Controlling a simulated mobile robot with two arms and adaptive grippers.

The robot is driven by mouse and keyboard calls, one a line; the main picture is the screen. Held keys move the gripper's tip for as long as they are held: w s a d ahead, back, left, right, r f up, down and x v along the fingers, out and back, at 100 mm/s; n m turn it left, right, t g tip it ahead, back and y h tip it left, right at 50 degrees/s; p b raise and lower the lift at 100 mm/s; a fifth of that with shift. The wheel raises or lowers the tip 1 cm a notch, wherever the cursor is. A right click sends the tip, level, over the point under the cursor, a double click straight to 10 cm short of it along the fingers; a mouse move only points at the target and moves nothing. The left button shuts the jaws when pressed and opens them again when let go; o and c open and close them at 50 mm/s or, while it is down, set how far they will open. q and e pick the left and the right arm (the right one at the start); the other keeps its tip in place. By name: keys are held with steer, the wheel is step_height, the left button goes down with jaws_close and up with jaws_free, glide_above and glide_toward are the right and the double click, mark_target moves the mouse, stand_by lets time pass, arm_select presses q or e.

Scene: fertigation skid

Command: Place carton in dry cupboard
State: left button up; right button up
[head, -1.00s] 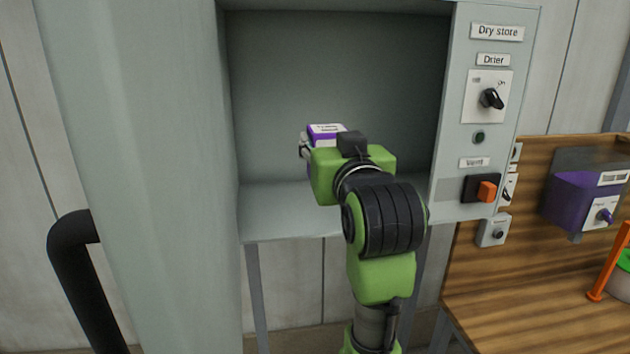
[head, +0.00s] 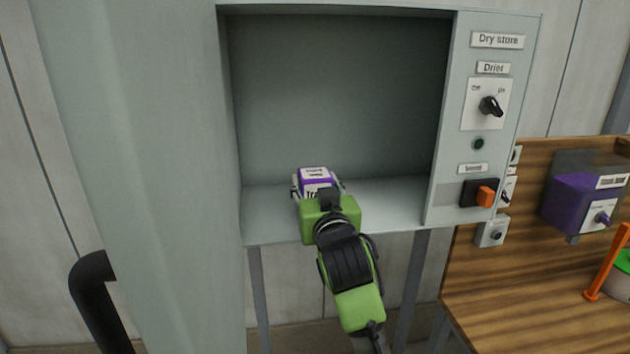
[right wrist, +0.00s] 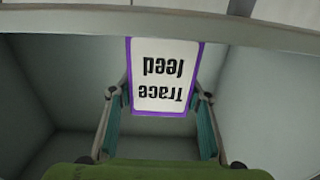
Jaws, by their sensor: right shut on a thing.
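The carton (head: 314,177) is purple and white, and its label reads "Trace feed" in the right wrist view (right wrist: 166,78). My right gripper (head: 317,188) is shut on it, with one finger at each side. The carton is inside the open dry cupboard (head: 340,80), low over the cupboard floor (head: 390,200), left of the middle. I cannot tell whether its base touches the floor, as my gripper hides it. My left gripper is not in view.
The cupboard's right panel holds a "Dry store" label, a drier knob (head: 490,106) and an orange vent switch (head: 486,196). A grey door (head: 135,170) stands at the left. A wooden bench (head: 540,300) with a purple box (head: 575,203) is at the right. The cupboard floor beside the carton is clear.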

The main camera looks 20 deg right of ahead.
steer(key=shift+a+f, duration=0.1)
steer(key=o, duration=1.4)
steer(key=shift+r, duration=0.2)
steer(key=b+v, duration=0.3)
steer(key=v, duration=0.9)
steer(key=shift+f, duration=0.1)
